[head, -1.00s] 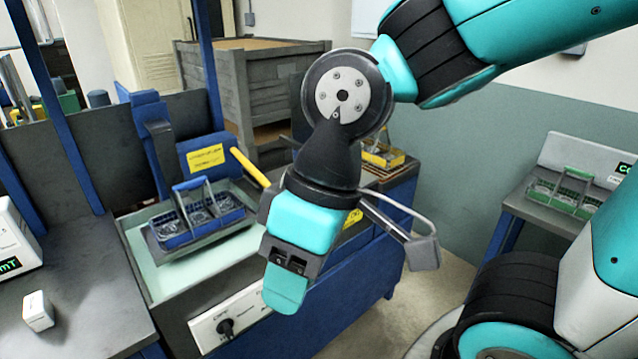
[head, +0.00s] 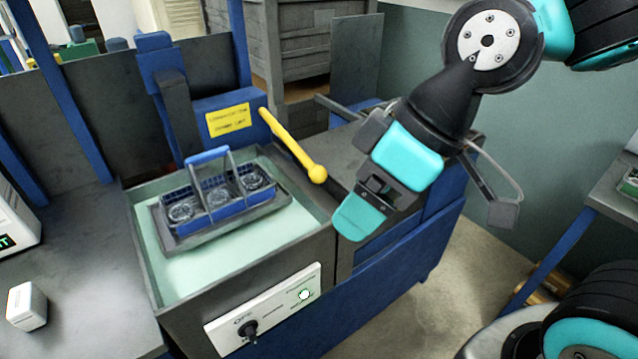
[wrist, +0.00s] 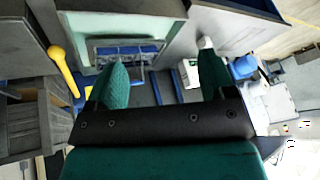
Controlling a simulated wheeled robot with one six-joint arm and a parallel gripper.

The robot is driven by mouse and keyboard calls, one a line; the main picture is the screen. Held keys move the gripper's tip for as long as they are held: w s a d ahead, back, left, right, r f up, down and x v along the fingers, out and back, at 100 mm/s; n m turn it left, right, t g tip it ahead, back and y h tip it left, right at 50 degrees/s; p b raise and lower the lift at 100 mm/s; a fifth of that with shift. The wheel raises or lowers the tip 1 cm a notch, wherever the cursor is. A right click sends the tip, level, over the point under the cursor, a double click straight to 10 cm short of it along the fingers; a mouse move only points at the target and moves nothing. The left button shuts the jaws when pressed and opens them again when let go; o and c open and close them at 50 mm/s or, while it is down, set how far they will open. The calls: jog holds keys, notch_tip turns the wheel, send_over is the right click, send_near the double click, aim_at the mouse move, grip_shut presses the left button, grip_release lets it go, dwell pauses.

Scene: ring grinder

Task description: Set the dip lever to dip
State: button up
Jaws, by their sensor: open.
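The dip lever is a yellow rod (head: 290,143) with a round knob at its end, in the head view. It slopes down to the right from the blue housing with a yellow label (head: 228,119). My gripper (head: 362,212) is to the right of and below the knob, apart from it, with its fingers pointing down. In the wrist view my gripper (wrist: 165,85) is open, its two green fingers spread with nothing between them. The yellow lever also shows in the wrist view (wrist: 63,70), left of the fingers. A blue basket (head: 222,198) with round parts sits on a tray over the pale tank.
The tank (head: 178,268) is framed by grey rims. A white control panel (head: 262,308) with a black knob is on its front. A small white box (head: 27,306) stands on the left bench. Grey crates (head: 310,45) stand behind. Open floor lies to the right.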

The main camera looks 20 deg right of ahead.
jog(key=w+d+f+n+t+y+b, duration=0.2)
jog(key=w+f+n+t+b, duration=0.4)
jog(key=w+f+b, duration=0.65)
jog(key=n+t+h+b, duration=0.2)
jog(key=n+t+b, duration=0.4)
jog(key=t, duration=0.1)
send_near(324, 178)
jog(key=p+x, duration=0.7)
jog(key=x, duration=0.5)
jog(key=shift+w+a, duration=0.15)
jog(key=shift+w, duration=0.2)
